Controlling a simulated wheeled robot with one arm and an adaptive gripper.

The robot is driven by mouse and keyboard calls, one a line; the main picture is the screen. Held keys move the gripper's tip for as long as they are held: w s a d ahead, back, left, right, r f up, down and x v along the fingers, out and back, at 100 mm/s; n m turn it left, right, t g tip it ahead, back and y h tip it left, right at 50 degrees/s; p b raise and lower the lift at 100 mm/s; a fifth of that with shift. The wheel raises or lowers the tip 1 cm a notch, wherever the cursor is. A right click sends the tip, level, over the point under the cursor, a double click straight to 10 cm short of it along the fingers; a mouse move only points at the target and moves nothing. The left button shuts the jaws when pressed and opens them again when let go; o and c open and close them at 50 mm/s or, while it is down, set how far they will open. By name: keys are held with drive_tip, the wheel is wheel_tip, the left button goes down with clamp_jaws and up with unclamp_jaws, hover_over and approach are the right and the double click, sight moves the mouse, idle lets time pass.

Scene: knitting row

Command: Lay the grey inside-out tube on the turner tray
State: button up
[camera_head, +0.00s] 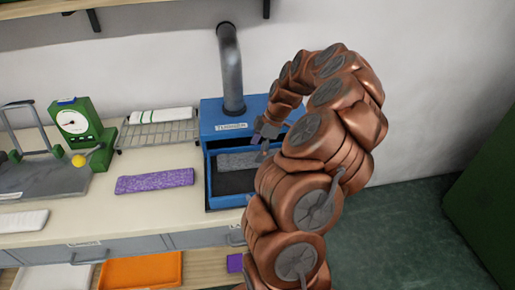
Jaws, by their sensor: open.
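A grey speckled tube (238,160) lies lengthwise inside the open front of the blue turner (210,125). It rests toward the back of the dark turner tray (232,184). My gripper (264,150) is open at the right end of the tube, partly inside the turner's opening. Whether its fingers touch the tube I cannot tell. My copper arm hides the right side of the turner and perhaps the tube's right end. Whether the tube is inside out is too small to tell.
A purple tube (155,181) lies on the counter left of the turner. A wire rack (157,133) holds a white striped tube (161,115). A green dial gauge (78,122) and a white tube (22,221) are further left. An orange tray (142,271) is below.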

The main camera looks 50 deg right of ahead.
drive_tip(key=shift+r+p, duration=0.4)
drive_tip(key=shift+r, duration=0.1)
drive_tip(key=shift+d+r+b, duration=0.15)
drive_tip(key=shift+d+b, duration=0.05)
drive_tip(key=shift+b, duration=0.15)
drive_tip(key=b+v, duration=0.3)
drive_tip(key=v, duration=0.7)
drive_tip(key=a+r+m+g, duration=0.1)
drive_tip(key=a+r, duration=0.2)
drive_tip(key=a, duration=1)
drive_tip(key=a+r+m+g, duration=0.1)
drive_tip(key=a+r, duration=0.2)
drive_tip(key=a, duration=1)
drive_tip(key=s+a+f+m+h, duration=0.1)
drive_tip(key=s+a+f+m, duration=0.2)
drive_tip(key=s, duration=0.4)
drive_tip(key=s+a+f+m+g+h, duration=0.1)
drive_tip(key=s+a+f+m, duration=0.1)
drive_tip(key=s, duration=0.5)
drive_tip(key=s+a+f+m+g+h, duration=0.1)
drive_tip(key=s+a+f+m, duration=0.2)
drive_tip(key=s+a, duration=0.2)
drive_tip(key=s, duration=0.2)
drive_tip(key=shift+s+f+m+h, duration=0.3)
